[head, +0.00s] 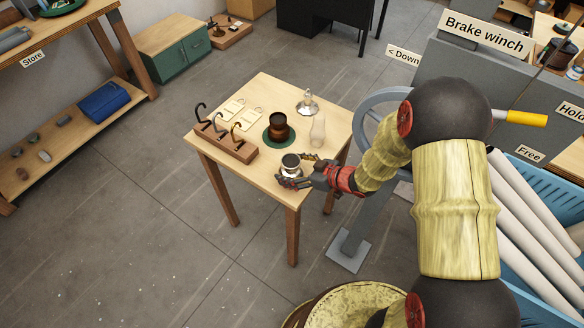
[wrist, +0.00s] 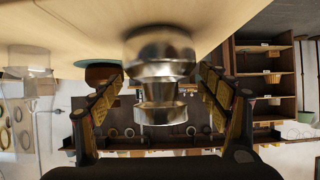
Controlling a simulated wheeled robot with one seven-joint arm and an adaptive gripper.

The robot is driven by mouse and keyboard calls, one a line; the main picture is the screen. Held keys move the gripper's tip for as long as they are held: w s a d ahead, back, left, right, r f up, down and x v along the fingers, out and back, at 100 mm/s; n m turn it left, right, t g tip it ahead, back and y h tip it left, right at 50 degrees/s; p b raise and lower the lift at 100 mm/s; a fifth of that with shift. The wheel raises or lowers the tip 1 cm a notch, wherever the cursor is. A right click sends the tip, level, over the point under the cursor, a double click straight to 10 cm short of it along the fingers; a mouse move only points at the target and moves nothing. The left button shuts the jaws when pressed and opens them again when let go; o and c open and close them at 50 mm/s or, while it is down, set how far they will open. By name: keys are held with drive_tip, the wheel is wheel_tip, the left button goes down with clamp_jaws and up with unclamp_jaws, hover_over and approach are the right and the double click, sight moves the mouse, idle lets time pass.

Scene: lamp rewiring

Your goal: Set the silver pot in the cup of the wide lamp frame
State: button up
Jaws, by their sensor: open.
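The silver pot (head: 291,171) stands upright near the front corner of the small wooden table. It has a dark open top, and in the wrist view (wrist: 160,60) a wide shiny body and a narrower waist show. My gripper (head: 291,181) is open at the pot, and in the wrist view its fingers (wrist: 161,100) lie on either side of it. I cannot tell whether they touch it. A small silver piece with an upright top (head: 308,104) stands at the table's back. I cannot tell for sure which thing is the wide lamp frame, or see its cup.
A brown pot (head: 279,122) on a green round mat (head: 278,141), a clear glass chimney (head: 317,130), a wooden block with hooks (head: 226,145) and pale tags (head: 233,107) share the table (head: 262,90). A grey wheel (head: 364,105) stands close to its right.

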idle(0.4)
drive_tip(key=v, duration=0.3)
drive_tip(key=p+v, duration=0.1)
drive_tip(key=v, duration=0.2)
drive_tip(key=shift+r, duration=0.5)
drive_tip(key=shift+s+d+r+p, duration=0.25)
drive_tip(key=shift+s+d+p, duration=0.05)
drive_tip(key=shift+s+d, duration=0.15)
